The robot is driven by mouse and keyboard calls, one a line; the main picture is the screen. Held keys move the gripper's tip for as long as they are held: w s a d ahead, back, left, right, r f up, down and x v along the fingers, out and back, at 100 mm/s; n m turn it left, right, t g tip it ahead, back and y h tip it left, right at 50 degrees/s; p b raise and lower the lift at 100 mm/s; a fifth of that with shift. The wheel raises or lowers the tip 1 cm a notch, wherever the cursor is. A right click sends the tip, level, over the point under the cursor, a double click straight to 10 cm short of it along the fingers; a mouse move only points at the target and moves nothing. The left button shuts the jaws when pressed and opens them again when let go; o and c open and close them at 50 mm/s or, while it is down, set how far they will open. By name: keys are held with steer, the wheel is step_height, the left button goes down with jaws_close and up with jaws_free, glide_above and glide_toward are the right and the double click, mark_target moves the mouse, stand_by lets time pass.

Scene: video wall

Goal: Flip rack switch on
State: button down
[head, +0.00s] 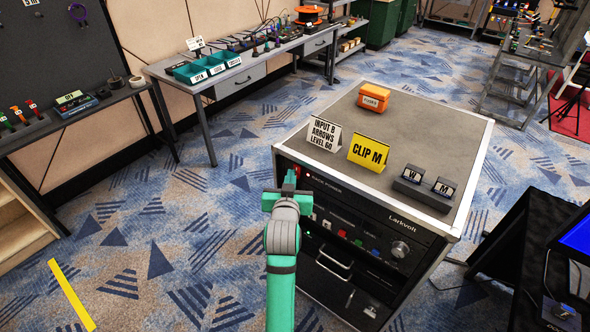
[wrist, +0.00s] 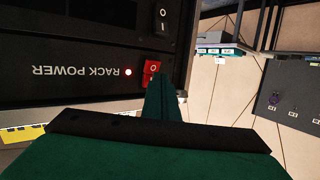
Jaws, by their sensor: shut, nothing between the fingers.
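The rack switch (wrist: 152,68) is a small red rocker with white marks, on a black panel whose RACK POWER label (wrist: 75,71) appears upside down in the wrist view. A small light (wrist: 128,72) glows beside it. My gripper (wrist: 162,88) is shut and empty. Its green fingertips are right at the switch and cover part of its lower edge in the picture; I cannot tell whether they touch it. In the head view my gripper (head: 290,186) is at the left end of the front of the rack cabinet (head: 450,150), where the switch is mostly hidden.
A black rocker (wrist: 162,18) sits near the red one.

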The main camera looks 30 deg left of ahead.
steer(key=shift+s+f, duration=0.25)
steer(key=shift+s, duration=0.5)
steer(key=shift+s, duration=0.1)
steer(key=s, duration=0.1)
steer(key=s+f, duration=0.1)
steer(key=s, duration=0.2)
steer(key=shift+s+a+f, duration=0.25)
stand_by(0.4)
steer(key=s+d+f+h, duration=0.1)
steer(key=s+d+f, duration=0.35)
steer(key=d, duration=0.35)
steer(key=s+d+f+m+t+h, duration=0.1)
steer(key=s+d+f, duration=0.2)
steer(key=d+f, duration=0.3)
steer(key=s+d+f+h, duration=0.1)
steer(key=s+d+f, duration=0.25)
steer(key=d, duration=0.55)
steer(key=s+d+r+m+h, duration=0.1)
steer(key=s+d, duration=0.3)
steer(key=s, duration=0.4)
steer(key=s+d+r+m+h, duration=0.1)
steer(key=s+d+m+h, duration=0.1)
steer(key=s+d, duration=0.3)
steer(key=s+d+r+m+t+h, duration=0.1)
steer(key=s+d, duration=0.3)
steer(key=s, duration=0.7)
steer(key=shift+d+r, duration=0.2)
steer(key=shift+r, duration=0.15)
